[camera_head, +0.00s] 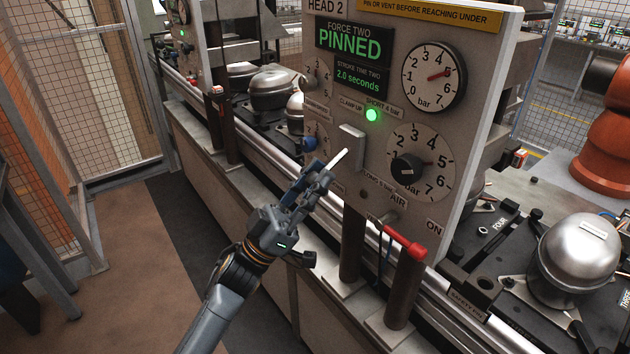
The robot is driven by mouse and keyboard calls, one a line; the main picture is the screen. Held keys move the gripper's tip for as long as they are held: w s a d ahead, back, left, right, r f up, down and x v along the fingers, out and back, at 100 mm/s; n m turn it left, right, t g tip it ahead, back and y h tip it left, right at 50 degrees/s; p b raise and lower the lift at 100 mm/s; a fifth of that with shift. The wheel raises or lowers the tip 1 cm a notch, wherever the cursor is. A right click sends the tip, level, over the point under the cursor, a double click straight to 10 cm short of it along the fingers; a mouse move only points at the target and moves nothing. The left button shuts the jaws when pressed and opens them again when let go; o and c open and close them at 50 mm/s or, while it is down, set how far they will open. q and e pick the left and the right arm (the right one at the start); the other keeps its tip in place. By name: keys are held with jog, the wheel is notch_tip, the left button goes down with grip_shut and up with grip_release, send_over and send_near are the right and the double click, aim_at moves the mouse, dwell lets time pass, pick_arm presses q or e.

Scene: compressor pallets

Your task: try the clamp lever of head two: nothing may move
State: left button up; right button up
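The head two panel (475,75) stands in the middle, with a green display reading PINNED. The clamp lever (337,161) is a short pale rod on the panel's left side, beside a grey upright plate (352,146) and near the CLAMP UP label. A green lamp (372,115) is lit beside it. My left gripper (318,183) is at the lever's lower end, its dark fingers overlapping that end. The fingers hide this part of the rod, so I cannot tell whether they grip it. My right gripper is not in view.
A silver compressor (578,260) sits on the right; another (270,88) is behind the panel. An orange robot (606,140) stands at right. The left floor (120,260) is clear.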

pick_arm(q)
jog(key=o, duration=0.5)
jog(key=shift+f, duration=0.1)
jog(key=v, duration=1.2)
jog(key=shift+a, duration=0.1)
